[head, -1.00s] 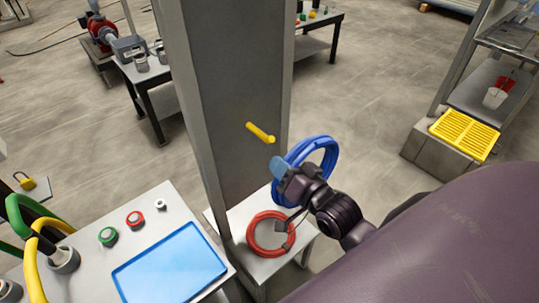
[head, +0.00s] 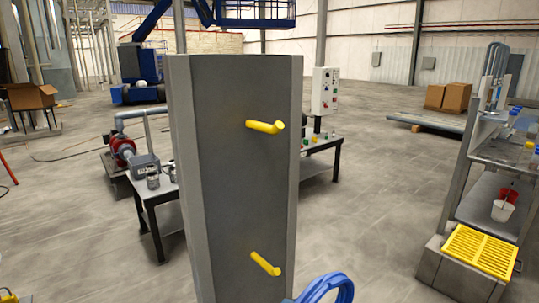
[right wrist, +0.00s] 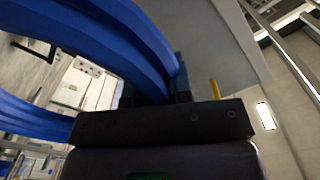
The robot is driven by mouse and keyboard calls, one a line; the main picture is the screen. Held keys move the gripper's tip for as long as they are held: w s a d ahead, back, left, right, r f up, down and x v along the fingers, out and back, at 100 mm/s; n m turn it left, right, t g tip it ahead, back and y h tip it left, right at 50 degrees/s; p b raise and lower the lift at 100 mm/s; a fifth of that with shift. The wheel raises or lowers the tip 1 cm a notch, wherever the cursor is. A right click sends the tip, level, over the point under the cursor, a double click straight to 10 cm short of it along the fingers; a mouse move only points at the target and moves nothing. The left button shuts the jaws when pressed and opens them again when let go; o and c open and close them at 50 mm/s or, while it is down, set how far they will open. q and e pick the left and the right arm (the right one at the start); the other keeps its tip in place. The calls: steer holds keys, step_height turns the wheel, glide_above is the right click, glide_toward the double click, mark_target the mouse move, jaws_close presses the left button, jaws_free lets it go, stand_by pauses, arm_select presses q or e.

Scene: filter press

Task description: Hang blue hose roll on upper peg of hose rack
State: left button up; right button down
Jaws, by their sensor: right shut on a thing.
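The hose rack (head: 235,190) is a tall grey post with two yellow pegs in the head view. The upper peg (head: 265,127) is bare and sticks out toward the right. The lower peg (head: 265,264) is also bare. The blue hose roll (head: 328,288) shows only its top at the bottom edge, right of and below the lower peg. In the right wrist view the blue hose roll (right wrist: 110,40) is close up, gripped by my right gripper (right wrist: 158,92). A yellow peg (right wrist: 214,90) shows beyond the jaws, apart from the roll. My left gripper is out of view.
A shelf unit with a yellow grate (head: 480,250) stands at the right. The floor between rack and shelf unit is clear.

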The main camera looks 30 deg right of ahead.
steer(key=shift+r, duration=0.1)
arm_select(q)
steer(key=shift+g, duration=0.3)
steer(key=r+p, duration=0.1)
steer(key=p, duration=0.1)
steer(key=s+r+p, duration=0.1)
steer(key=p, duration=0.1)
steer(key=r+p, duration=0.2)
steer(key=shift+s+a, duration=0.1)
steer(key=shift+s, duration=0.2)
arm_select(e)
steer(key=w+r+n+y, duration=0.1)
steer(key=w+r, duration=0.3)
steer(key=r, duration=1.2)
steer(key=w+a+r+n+y, duration=0.1)
steer(key=w+r+n+y, duration=0.1)
steer(key=r, duration=1.5)
steer(key=shift+w+a+r+g+y, duration=0.15)
steer(key=shift+w+g+y, duration=0.25)
steer(key=shift+w+y, duration=0.5)
steer(key=shift+w, duration=0.2)
steer(key=shift+w+a+f, duration=0.2)
steer(key=shift+w+f, duration=0.05)
steer(key=shift+w, duration=1.3)
steer(key=shift+w+a+f, duration=0.25)
steer(key=shift+w+f, duration=0.05)
steer(key=shift+w, duration=1.3)
steer(key=shift+w+a+f, duration=0.2)
steer(key=shift+w+f, duration=0.05)
steer(key=shift+w, duration=1.3)
